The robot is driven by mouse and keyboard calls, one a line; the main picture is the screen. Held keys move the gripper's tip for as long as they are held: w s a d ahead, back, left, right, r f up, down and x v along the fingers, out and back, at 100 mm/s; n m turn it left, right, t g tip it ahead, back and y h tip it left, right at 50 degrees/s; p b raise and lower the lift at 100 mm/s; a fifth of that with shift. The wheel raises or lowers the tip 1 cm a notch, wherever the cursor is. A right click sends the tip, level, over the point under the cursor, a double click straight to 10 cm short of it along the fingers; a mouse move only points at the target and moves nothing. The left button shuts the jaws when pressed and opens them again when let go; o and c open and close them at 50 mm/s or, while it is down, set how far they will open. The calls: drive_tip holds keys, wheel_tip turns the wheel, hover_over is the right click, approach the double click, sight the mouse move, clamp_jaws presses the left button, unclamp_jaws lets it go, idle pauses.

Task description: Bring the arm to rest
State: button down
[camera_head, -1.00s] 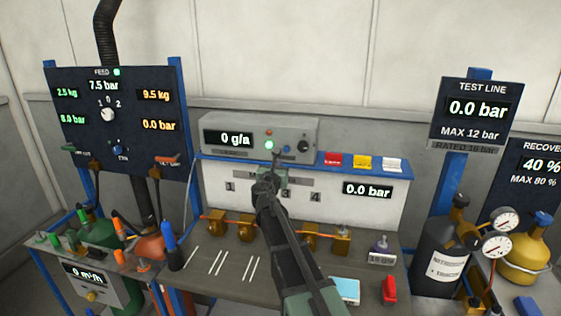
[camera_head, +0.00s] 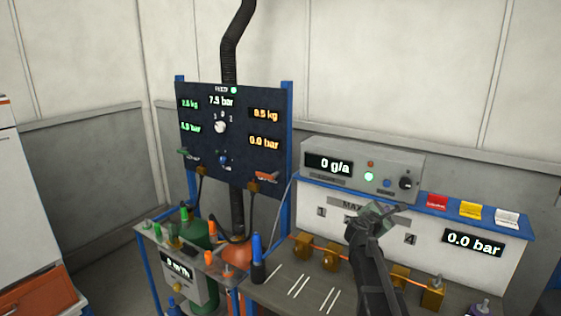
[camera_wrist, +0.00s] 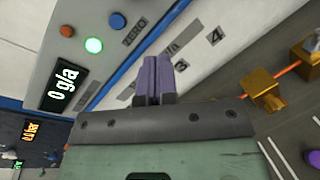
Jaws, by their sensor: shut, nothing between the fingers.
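My gripper (camera_head: 380,212) is raised in front of the white panel of the station in the head view, with my dark arm reaching up from the bottom edge. In the wrist view the two purple-grey fingers of my gripper (camera_wrist: 158,80) are together with nothing between them. They point toward the white panel (camera_wrist: 200,68) with its number labels. Whether the fingertips touch the panel cannot be told. The leak meter box reading 0 g/a (camera_head: 345,165) sits above and to the left of the gripper; its green lamp (camera_wrist: 93,45) is lit.
A dark feed panel (camera_head: 232,145) stands at the left. Brass valves (camera_head: 330,260) line an orange pipe below my gripper. A blue bottle (camera_head: 257,258) stands on the bench. Red, yellow and white boxes (camera_head: 470,210) sit on the blue shelf. Open space lies above the meter.

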drive_tip(key=s+a+f+m+g+y, duration=0.3)
drive_tip(key=s+f+m+g, duration=0.5)
drive_tip(key=s+m, duration=0.5)
drive_tip(key=s+a+f+m+g+y, duration=0.1)
drive_tip(key=s+a+f+m+y, duration=0.2)
drive_tip(key=s+a, duration=0.5)
drive_tip(key=s+a+f+m+g+y, duration=0.2)
drive_tip(key=s+a+f+m+y, duration=0.1)
drive_tip(key=s+a+y, duration=0.3)
drive_tip(key=s+a+f, duration=0.1)
drive_tip(key=s+a, duration=0.1)
drive_tip(key=a, duration=0.2)
drive_tip(key=shift+s+a+f+m, duration=0.15)
drive_tip(key=shift+s+a+m, duration=0.05)
drive_tip(key=shift+a+m, duration=0.2)
